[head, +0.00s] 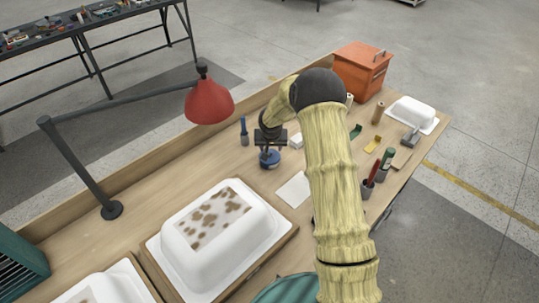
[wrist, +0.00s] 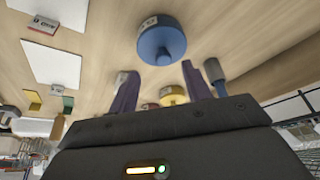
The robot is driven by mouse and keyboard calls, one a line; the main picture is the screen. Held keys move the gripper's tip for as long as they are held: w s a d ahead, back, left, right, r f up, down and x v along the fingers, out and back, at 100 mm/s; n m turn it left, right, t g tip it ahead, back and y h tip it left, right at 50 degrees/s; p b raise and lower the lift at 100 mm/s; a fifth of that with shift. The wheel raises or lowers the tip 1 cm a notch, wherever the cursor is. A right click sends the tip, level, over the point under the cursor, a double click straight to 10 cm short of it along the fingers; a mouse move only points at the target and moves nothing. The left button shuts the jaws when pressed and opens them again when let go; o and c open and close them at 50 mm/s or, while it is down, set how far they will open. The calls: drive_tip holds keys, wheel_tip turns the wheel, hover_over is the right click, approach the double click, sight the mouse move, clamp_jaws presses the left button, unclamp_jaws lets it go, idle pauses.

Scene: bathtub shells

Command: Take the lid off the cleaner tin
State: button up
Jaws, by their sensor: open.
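A round blue tin with a blue lid and a small raised knob shows in the wrist view (wrist: 162,42); part of a pale label shows on its side. In the head view the blue tin (head: 270,160) stands on the bench right below my gripper (head: 269,143). My gripper also shows in the wrist view (wrist: 160,85), its two purple fingers spread apart with nothing held. The tin lies beyond the fingertips and looks apart from them. A tin with a yellow top (wrist: 173,97) shows between the fingers, farther off. I cannot read any label.
A blue-handled brush (head: 244,132) stands left of my gripper. A white sheet (head: 294,190) lies to the right, and a white tub shell (head: 218,225) sits in front. A red lamp (head: 209,102) overhangs the left. An orange box (head: 361,70) stands at the back.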

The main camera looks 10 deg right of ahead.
sight(270, 152)
drive_tip(key=shift+w+f, duration=0.1)
drive_tip(key=shift+f, duration=0.2)
drive_tip(key=shift+w+p+x, duration=0.15)
drive_tip(key=shift+p+x, duration=0.35)
drive_tip(key=shift+x, duration=0.45)
drive_tip(key=shift+w+p+x, duration=0.2)
drive_tip(key=shift+p+x, duration=0.3)
drive_tip(key=shift+x, duration=0.4)
drive_tip(key=shift+w+a+f, duration=0.1)
drive_tip(key=shift+w+f, duration=0.2)
drive_tip(key=shift+f, duration=0.25)
clamp_jaws()
